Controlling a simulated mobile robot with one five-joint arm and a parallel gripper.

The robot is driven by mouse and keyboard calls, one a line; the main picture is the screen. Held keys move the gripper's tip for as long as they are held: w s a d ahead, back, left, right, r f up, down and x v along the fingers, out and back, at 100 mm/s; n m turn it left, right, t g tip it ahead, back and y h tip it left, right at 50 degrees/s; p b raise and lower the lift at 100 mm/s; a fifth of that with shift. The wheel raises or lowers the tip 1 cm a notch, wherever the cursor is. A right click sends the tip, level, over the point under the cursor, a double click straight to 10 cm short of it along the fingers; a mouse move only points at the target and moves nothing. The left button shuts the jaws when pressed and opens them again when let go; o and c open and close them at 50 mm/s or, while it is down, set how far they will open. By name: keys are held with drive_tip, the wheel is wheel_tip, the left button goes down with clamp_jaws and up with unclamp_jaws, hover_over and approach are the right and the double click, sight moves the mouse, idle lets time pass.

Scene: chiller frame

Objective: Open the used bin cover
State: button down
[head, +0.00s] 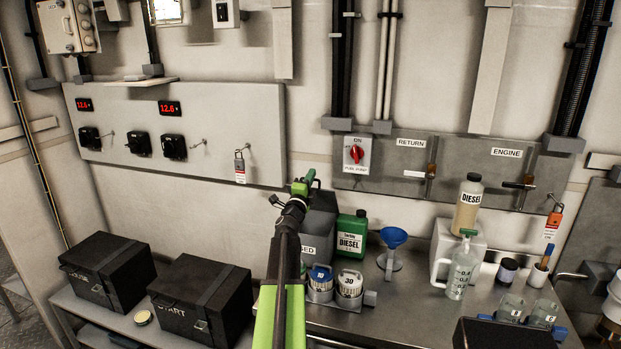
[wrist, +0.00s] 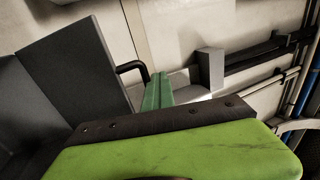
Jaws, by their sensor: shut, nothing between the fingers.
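The grey used bin (head: 318,228) stands against the wall in the head view, its label reading "SED" where my arm hides the rest. My gripper (head: 306,184) is shut and empty at the bin's upper left, overlapping its top edge in the picture. In the wrist view my green fingers (wrist: 160,106) lie beside flat dark grey panels (wrist: 78,62), which look like the bin and its cover. A black loop handle (wrist: 132,70) shows just beyond the fingers. I cannot tell whether the fingers touch the cover or how far it stands open.
Two black battery boxes (head: 200,296) sit at the left. A grey switch panel (head: 170,135) is on the wall.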

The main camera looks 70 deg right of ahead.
drive_tip(key=shift+p+x, duration=0.7)
drive_tip(key=shift+x, duration=1.4)
drive_tip(key=shift+f+p+x, duration=0.15)
drive_tip(key=shift+f+x, duration=0.05)
drive_tip(key=shift+x, duration=0.85)
drive_tip(key=shift+f+p+x, duration=0.15)
drive_tip(key=shift+x, duration=0.85)
idle(1.9)
